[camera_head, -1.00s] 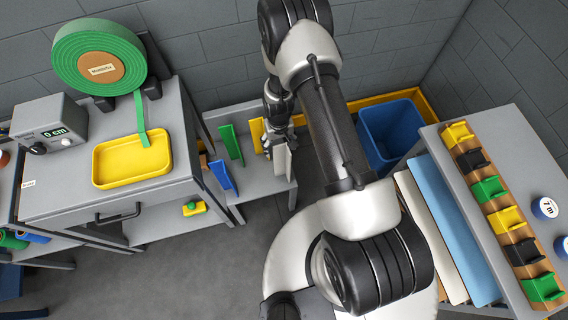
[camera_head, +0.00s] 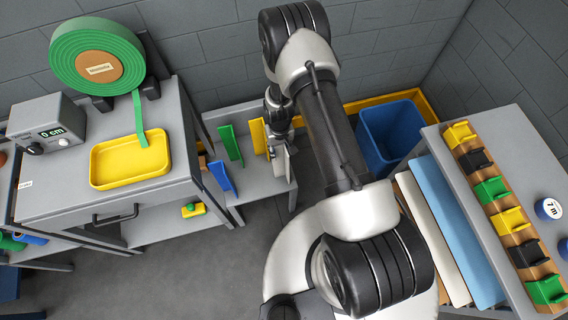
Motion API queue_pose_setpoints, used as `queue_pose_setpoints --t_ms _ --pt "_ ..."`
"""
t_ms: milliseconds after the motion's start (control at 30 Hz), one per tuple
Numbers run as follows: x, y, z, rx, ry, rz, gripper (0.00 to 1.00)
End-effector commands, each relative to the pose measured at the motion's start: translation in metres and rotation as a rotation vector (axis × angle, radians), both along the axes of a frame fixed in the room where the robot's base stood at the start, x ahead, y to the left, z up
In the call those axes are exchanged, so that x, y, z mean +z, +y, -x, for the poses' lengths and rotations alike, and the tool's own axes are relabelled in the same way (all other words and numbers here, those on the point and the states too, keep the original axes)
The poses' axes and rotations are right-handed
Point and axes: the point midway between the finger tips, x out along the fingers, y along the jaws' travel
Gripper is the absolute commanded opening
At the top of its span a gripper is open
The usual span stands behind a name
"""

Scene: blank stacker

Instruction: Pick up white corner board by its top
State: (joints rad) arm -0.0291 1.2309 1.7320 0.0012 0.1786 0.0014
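The white corner board (camera_head: 280,164) stands upright on the low grey shelf at the back, at the right end of a row of corner boards. My gripper (camera_head: 284,146) points down at the top of the white board. The fingertips are small and dark at this distance, and I cannot tell whether they are open or closed on the board. The gripper covers the board's upper part.
A yellow corner board (camera_head: 258,136) stands just left of my gripper, then a green one (camera_head: 231,145) and a blue one (camera_head: 222,177). A blue bin (camera_head: 390,137) stands to the right. A grey workbench (camera_head: 60,200) with a yellow tray (camera_head: 130,163) is at left.

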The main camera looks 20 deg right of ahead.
Motion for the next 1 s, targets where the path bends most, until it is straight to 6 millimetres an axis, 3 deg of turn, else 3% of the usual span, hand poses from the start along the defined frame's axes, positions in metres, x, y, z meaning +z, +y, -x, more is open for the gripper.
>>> queue_pose_setpoints --t_ms 467,1000 --pt "0.0 0.0 0.0 0.0 0.0 0.0 0.0" --pt "0.0012 0.0 -0.0002 0.0 0.0 0.0 0.0"
